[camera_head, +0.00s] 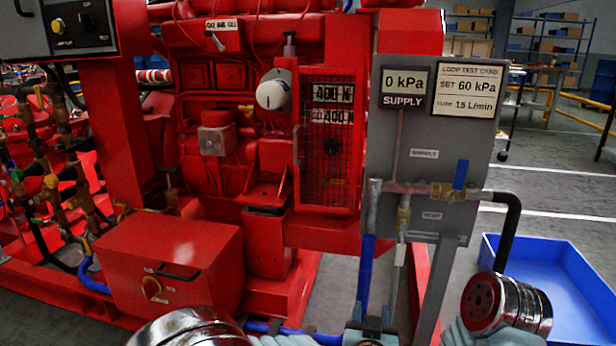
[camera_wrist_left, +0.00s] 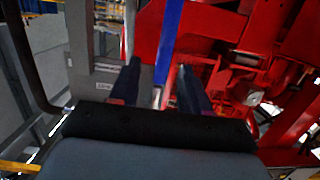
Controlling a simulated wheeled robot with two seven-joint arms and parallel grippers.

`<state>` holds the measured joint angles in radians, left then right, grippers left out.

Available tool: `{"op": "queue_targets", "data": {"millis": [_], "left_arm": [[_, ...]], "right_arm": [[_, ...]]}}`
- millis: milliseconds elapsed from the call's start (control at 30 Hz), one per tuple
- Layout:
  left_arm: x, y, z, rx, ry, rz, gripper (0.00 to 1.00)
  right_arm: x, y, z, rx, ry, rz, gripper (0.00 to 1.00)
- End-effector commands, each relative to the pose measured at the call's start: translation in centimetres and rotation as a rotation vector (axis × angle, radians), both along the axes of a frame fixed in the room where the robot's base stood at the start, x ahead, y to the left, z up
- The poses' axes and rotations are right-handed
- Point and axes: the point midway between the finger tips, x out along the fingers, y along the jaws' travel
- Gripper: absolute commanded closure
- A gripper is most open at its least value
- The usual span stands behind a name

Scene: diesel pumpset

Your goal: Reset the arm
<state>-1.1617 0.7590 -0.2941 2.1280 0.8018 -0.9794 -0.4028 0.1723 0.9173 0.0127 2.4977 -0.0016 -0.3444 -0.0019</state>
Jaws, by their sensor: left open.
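My left gripper (camera_head: 372,326) is at the bottom middle of the head view, just below the lower part of a vertical blue hose (camera_head: 366,272). In the left wrist view its two dark fingers (camera_wrist_left: 160,86) stand apart. The blue hose (camera_wrist_left: 168,40) shows in the gap between them; I cannot tell whether it lies between the fingers or beyond them. No grip on anything shows. My right gripper is out of view; only a shiny part of my right arm shows at the lower right of the head view.
A grey test panel (camera_head: 420,150) with a blue-handled valve (camera_head: 460,174) and a black bent pipe (camera_head: 508,230) stands above the gripper. The red pumpset (camera_head: 230,130) fills the left and middle. A blue tray (camera_head: 575,290) lies at the right on open floor.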

Motion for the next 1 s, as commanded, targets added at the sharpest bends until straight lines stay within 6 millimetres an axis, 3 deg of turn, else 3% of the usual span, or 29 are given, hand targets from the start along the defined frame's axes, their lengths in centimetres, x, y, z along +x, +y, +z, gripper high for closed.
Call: {"op": "queue_targets", "data": {"millis": [33,100,200,267,300,400,500,633,833,900,1000], "left_arm": [[1.5,2.7,-3.4,0.022,0.081,0.021,0.53],[2.7,6.2,-8.3,0.044,0.211,0.033,0.53],[2.6,11.7,-15.3,0.054,0.417,0.054,0.53],[1.5,14.9,-19.3,0.046,0.551,0.067,0.53],[0.4,17.0,-21.7,0.036,0.638,0.076,0.53],[-3.1,21.1,-26.6,-0.005,0.842,0.097,0.53],[-6.7,23.8,-29.7,-0.055,1.004,0.109,0.53],[-11.2,26.1,-32.2,-0.123,1.176,0.119,0.53],[-17.6,27.9,-34.1,-0.240,1.394,0.124,0.53],[-17.3,27.6,-31.2,-0.230,1.384,0.116,0.53],[-17.3,27.5,-29.2,-0.227,1.381,0.115,0.53]], "right_arm": [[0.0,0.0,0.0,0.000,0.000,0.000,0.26],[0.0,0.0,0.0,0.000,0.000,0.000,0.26],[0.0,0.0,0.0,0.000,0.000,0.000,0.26],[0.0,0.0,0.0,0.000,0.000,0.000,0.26],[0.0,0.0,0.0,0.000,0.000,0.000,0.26],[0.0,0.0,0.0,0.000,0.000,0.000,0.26],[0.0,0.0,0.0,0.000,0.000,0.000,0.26],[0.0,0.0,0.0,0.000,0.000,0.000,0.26],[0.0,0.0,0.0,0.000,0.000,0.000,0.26],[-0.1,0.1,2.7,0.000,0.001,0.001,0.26],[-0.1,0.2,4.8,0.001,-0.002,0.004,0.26]]}}
